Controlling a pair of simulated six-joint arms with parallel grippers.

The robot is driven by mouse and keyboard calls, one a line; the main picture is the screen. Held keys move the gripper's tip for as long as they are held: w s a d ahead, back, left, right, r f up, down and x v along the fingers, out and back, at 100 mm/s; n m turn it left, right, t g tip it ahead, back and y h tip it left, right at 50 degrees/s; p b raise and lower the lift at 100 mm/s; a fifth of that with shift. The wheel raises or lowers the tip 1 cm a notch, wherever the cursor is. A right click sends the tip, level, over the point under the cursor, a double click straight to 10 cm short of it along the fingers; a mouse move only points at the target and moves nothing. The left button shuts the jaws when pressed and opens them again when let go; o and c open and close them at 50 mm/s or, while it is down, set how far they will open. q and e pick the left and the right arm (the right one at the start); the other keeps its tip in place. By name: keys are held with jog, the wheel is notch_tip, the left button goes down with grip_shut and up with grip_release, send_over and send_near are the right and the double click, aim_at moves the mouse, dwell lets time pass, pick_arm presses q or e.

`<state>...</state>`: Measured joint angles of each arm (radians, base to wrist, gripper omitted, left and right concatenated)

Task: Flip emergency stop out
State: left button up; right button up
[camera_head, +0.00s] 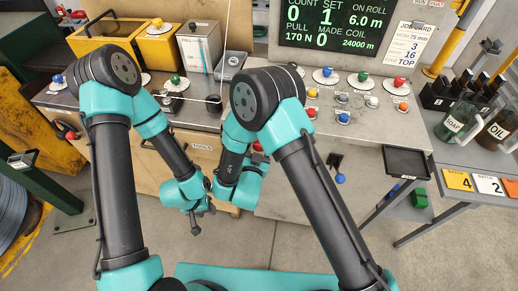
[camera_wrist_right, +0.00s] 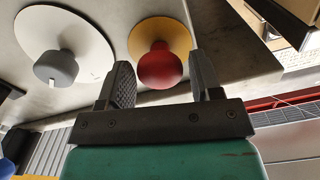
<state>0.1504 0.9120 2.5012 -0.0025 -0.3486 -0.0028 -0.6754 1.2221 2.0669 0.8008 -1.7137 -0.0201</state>
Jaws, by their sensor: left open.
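The emergency stop, a red mushroom button (camera_wrist_right: 160,66) on a round yellow plate, is in the right wrist view on a grey panel. My right gripper (camera_wrist_right: 160,75) is open there, with one dark finger on each side of the red button; I cannot tell whether they touch it. In the head view a bit of red (camera_head: 258,147) shows at the cabinet front beside my right wrist, whose fingers are hidden. My left gripper (camera_head: 203,216) is open and empty, low in front of the cabinet and apart from it.
A grey knob (camera_wrist_right: 60,67) on a white plate is close beside the red button. The worktop above carries several coloured buttons (camera_head: 327,74). A black tray (camera_head: 406,162) and a blue-ended lever (camera_head: 340,178) jut out at right. The floor in front is clear.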

jog(key=shift+o, duration=1)
jog(key=s+a, duration=0.1)
jog(key=s, duration=1.1)
jog(key=shift+a, duration=0.2)
jog(key=shift+w, duration=0.1)
jog(key=w, duration=0.4)
jog(key=w+d, duration=0.1)
jog(key=w, duration=0.7)
jog(key=shift+d, duration=0.2)
jog(key=shift+s, duration=0.15)
